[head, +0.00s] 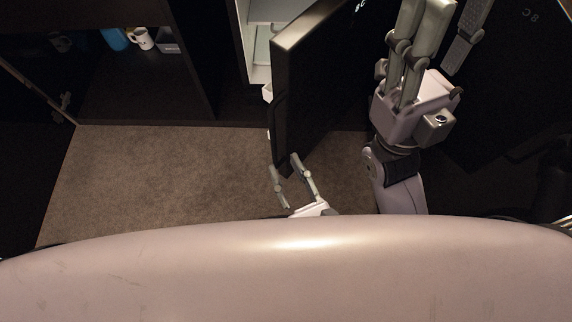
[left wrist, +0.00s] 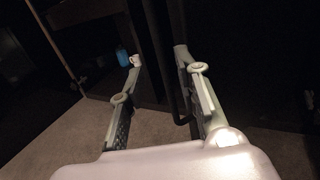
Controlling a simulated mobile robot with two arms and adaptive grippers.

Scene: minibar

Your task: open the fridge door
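The fridge door (head: 318,75) is a dark panel standing partly open. The white fridge interior (head: 262,50) shows in the gap to its left. A dark curved handle (head: 276,115) is on the door's left side. My left gripper (head: 284,166) is low, at the door's near lower edge. In the left wrist view its fingers (left wrist: 158,62) are apart, and the dark handle (left wrist: 176,100) is between them, close to the right finger. Whether they touch is unclear. My right gripper (head: 418,25) is raised to the right of the door, its fingers close together and its tips cut off.
A dark cabinet at left holds a white mug (head: 141,39), a blue item (head: 115,39) and a grey box (head: 168,42). Bare carpet (head: 165,170) lies left of the door. A dark glossy panel (head: 515,90) at right shows reflections.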

